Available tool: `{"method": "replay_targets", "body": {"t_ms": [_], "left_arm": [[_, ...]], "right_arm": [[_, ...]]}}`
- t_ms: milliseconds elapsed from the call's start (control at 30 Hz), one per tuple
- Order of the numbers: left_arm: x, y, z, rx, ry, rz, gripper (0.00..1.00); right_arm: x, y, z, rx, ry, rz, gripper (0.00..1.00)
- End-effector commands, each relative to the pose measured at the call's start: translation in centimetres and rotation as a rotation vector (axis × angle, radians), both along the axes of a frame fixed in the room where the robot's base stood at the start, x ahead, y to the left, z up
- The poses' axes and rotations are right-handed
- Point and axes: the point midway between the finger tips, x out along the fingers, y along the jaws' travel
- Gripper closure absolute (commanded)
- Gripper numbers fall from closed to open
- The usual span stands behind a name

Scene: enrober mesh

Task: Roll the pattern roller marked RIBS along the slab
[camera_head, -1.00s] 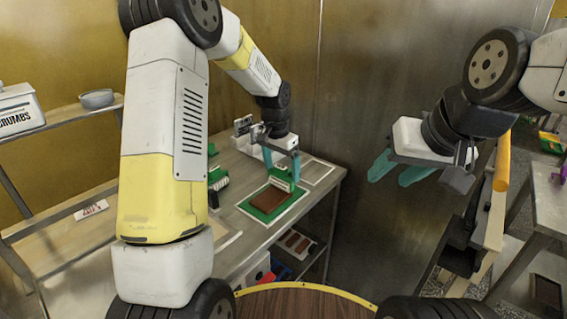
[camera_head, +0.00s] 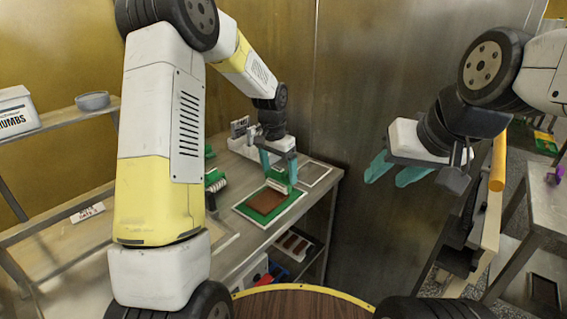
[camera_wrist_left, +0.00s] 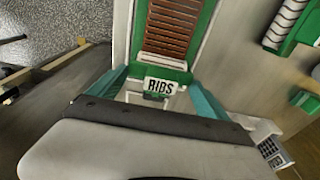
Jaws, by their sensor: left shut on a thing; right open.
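The brown slab (camera_head: 262,202) lies on a green mat (camera_head: 249,214) on the steel table. In the left wrist view the slab (camera_wrist_left: 172,30) shows a row of ridges across it. My left gripper (camera_head: 279,172) is shut on the pattern roller (camera_head: 280,184) at the far end of the slab. In the left wrist view its label RIBS (camera_wrist_left: 160,87) shows between my fingers; the roller's contact with the slab is hidden there. My right gripper (camera_head: 394,172) is open and empty in the air to the right, away from the table.
Another green-framed roller (camera_head: 214,181) stands left of the mat; it also shows in the left wrist view (camera_wrist_left: 290,22). A flat pale-edged panel (camera_head: 315,174) lies beyond the slab. A steel wall (camera_head: 360,80) rises behind the table. A shelf with a bowl (camera_head: 92,100) is at left.

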Motion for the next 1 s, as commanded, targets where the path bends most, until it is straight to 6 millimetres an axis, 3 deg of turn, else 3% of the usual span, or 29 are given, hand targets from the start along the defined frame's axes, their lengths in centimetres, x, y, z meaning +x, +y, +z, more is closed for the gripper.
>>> {"method": "replay_targets", "body": {"t_ms": [1000], "left_arm": [[-0.52,0.37,-0.47,0.0,0.0,0.0,0.47]], "right_arm": [[0.0,0.0,0.0,0.0,0.0,0.0,0.55]]}}
